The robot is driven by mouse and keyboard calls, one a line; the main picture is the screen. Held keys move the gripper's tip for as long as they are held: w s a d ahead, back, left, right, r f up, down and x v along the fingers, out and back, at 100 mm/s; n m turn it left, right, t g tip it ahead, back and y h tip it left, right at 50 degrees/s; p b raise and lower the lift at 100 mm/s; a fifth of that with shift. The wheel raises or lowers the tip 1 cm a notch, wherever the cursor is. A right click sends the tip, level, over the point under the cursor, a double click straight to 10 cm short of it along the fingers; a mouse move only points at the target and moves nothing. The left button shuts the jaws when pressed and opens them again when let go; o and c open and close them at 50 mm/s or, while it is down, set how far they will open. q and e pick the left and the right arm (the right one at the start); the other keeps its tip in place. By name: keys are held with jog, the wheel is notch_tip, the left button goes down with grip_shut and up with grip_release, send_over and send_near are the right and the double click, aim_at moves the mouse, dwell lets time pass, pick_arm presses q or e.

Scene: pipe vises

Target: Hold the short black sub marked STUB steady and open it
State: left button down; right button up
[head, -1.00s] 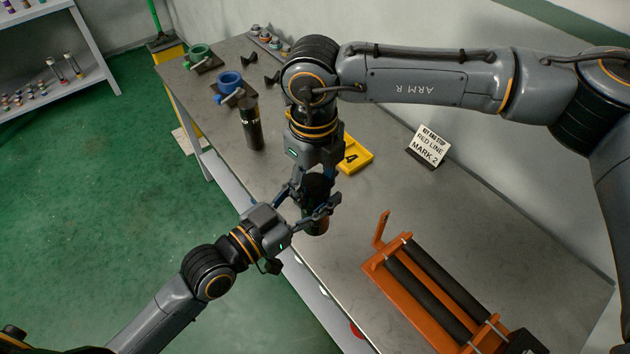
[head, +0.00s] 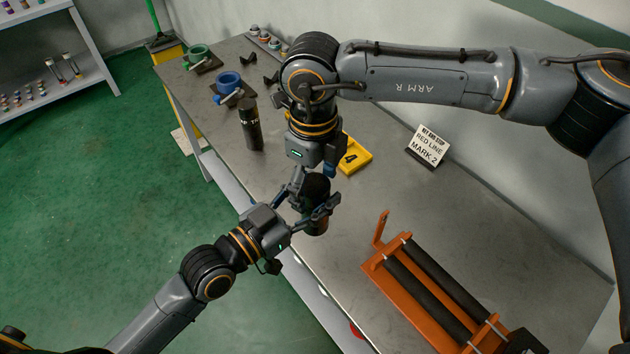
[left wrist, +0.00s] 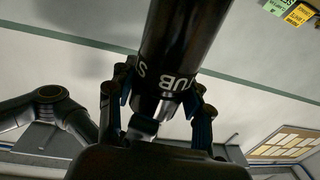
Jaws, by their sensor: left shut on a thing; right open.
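The short black sub (head: 316,188) stands upright at the bench's front edge. Its lettering, partly turned away, shows as S and UB in the left wrist view (left wrist: 178,50). My left gripper (head: 314,207) is shut on it from the front left, with a finger on each side; the fingers also show in the left wrist view (left wrist: 160,110). My right gripper (head: 318,170) is open just above the sub's top, pointing down. One blue-tipped finger shows to the right of the top; I cannot tell whether it touches.
A taller dark cylinder (head: 251,125) stands to the left. Blue (head: 229,84) and green (head: 198,54) vises sit farther back.

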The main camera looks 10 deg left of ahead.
notch_tip(320, 180, up, 4)
jog(key=shift+r, duration=0.1)
jog(key=shift+c, duration=0.4)
notch_tip(320, 180, up, 2)
jog(key=shift+a+r+m, duration=0.1)
jog(key=shift+r+m, duration=0.05)
jog(key=shift+m, duration=0.95)
jog(key=shift+r+m, duration=0.3)
jog(key=shift+r, duration=0.05)
jog(key=shift+m, duration=0.3)
notch_tip(320, 180, down, 8)
jog(key=shift+r, duration=0.2)
